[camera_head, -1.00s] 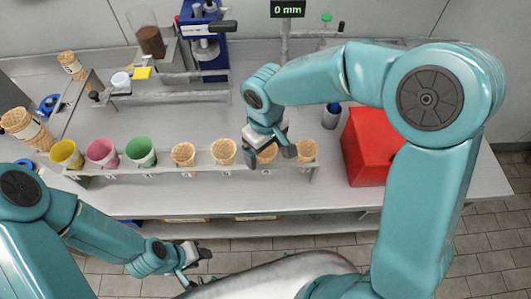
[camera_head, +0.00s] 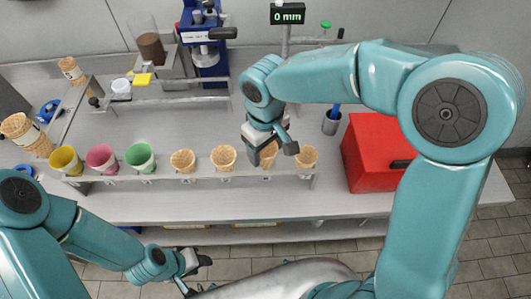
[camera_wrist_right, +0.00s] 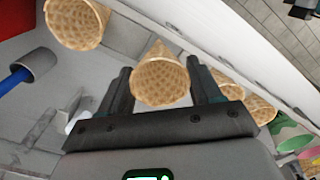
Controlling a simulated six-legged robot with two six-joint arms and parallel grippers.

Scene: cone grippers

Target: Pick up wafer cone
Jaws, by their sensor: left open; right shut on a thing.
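Several tan wafer cones stand in a row in the rack (camera_head: 130,178), one of them at the row's right end (camera_head: 306,157) and others left of my right gripper. My right gripper (camera_head: 270,152) is shut on a wafer cone (camera_head: 267,158), which it partly hides in the head view. In the right wrist view this cone (camera_wrist_right: 160,78) sits between the two dark fingers, with its open, waffled mouth facing the camera. Whether its tip is still in the rack is hidden. My left gripper (camera_head: 198,274) is open and empty below the bench's front edge.
Yellow (camera_head: 66,161), pink (camera_head: 102,158) and green (camera_head: 140,157) cups stand at the rack's left. A red box (camera_head: 376,150) stands to the right. A blue device (camera_head: 205,50) and a display reading 0 mm (camera_head: 287,13) are behind. The front bench strip is clear.

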